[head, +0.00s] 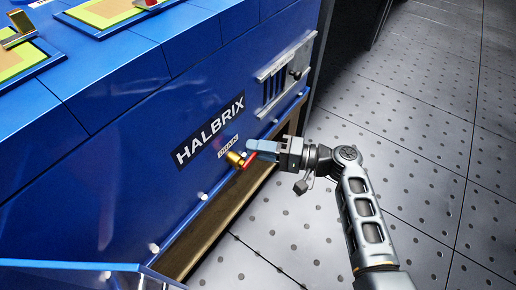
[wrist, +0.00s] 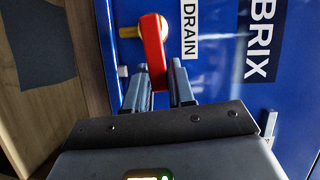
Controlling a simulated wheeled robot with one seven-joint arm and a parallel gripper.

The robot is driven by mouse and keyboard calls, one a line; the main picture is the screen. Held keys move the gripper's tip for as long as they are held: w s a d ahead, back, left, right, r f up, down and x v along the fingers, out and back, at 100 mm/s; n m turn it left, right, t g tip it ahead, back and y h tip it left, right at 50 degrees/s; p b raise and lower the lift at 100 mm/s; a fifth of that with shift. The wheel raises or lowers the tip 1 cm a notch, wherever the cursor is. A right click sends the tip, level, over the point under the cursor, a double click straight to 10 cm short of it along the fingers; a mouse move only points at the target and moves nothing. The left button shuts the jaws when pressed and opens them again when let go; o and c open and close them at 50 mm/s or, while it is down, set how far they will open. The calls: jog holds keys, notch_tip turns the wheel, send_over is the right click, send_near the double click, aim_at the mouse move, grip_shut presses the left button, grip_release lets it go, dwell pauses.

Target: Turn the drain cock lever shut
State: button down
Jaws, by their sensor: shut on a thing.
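The drain cock has a brass body (head: 235,158) that sticks out of the blue panel below the DRAIN label. Its red lever (head: 249,161) is partly hidden by my fingers in the head view. In the wrist view the red lever (wrist: 152,40) runs from the top down between my two fingers, with the brass body (wrist: 128,72) to its left. My gripper (head: 260,150) reaches in from the right and is shut on the lever; its fingers (wrist: 160,72) lie on either side of the lever's lower part.
The blue HALBRIX panel (head: 120,140) carries a slotted metal plate (head: 285,75) up and right of the cock, and several pale bolt heads along its lower edge. A wooden base (head: 215,225) runs beneath. The studded grey floor (head: 430,100) at right is clear.

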jog(key=shift+f+m, duration=0.4)
jog(key=shift+m, duration=0.2)
jog(key=c, duration=1)
grip_release()
jog(key=shift+c, duration=0.2)
jog(key=p+v, duration=0.1)
jog(key=v, duration=0.7)
jog(key=shift+f, duration=0.15)
